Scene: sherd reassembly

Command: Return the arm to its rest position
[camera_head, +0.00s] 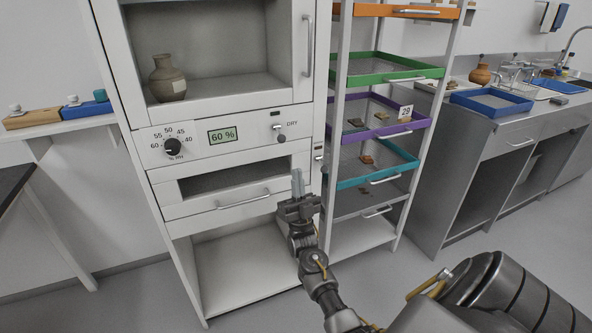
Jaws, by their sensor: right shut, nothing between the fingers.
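My right gripper (297,183) is shut and empty. It points up in front of the right edge of the white cabinet, beside its lower drawer (240,197). My right arm reaches in from the lower right of the picture. My left gripper is not in view.
The white cabinet (240,120) holds a clay jar (167,78) and has a dial (172,147) and a 60 % display (223,135). A rack beside it has green (385,78), purple (401,128) and teal (381,181) trays, some with sherds. A grey counter stands right. Floor shows between rack and counter.

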